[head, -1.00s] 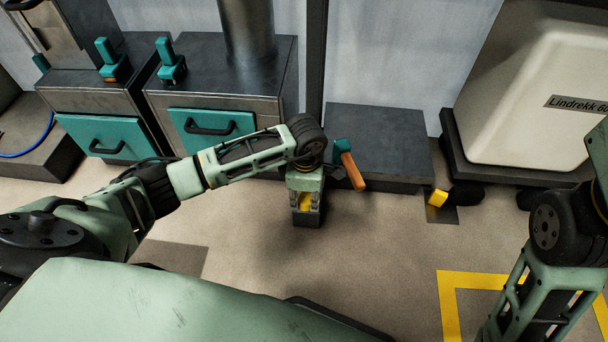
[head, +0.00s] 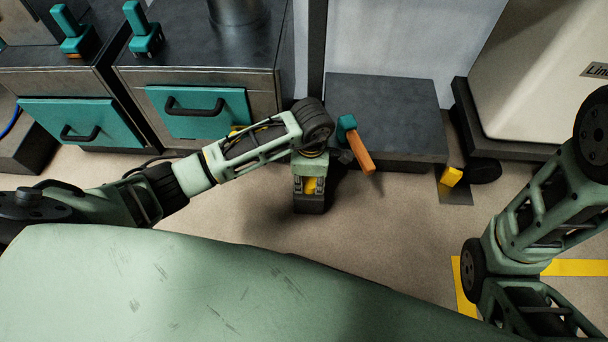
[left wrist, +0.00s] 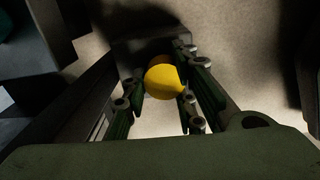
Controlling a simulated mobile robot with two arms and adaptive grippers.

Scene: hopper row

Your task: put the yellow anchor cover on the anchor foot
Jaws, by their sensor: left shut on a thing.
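My left gripper (head: 311,190) points down over the floor in front of the low dark plinth. It is shut on the yellow anchor cover (head: 310,184), which shows between its fingers. In the left wrist view the yellow cover (left wrist: 163,81) is a rounded yellow shape between the two fingers (left wrist: 160,95). A dark block shape shows at the fingertips; I cannot tell what it is. I cannot clearly make out the anchor foot. A second yellow piece (head: 451,176) sits by a dark floor plate (head: 456,193) to the right. My right gripper is not in view.
A teal-headed tool with an orange handle (head: 360,154) juts over the edge of the low dark plinth (head: 385,105). Dark cabinets with teal drawers (head: 200,112) stand at left, a white housing (head: 530,80) at right. Open floor lies between, with yellow floor marking (head: 580,267).

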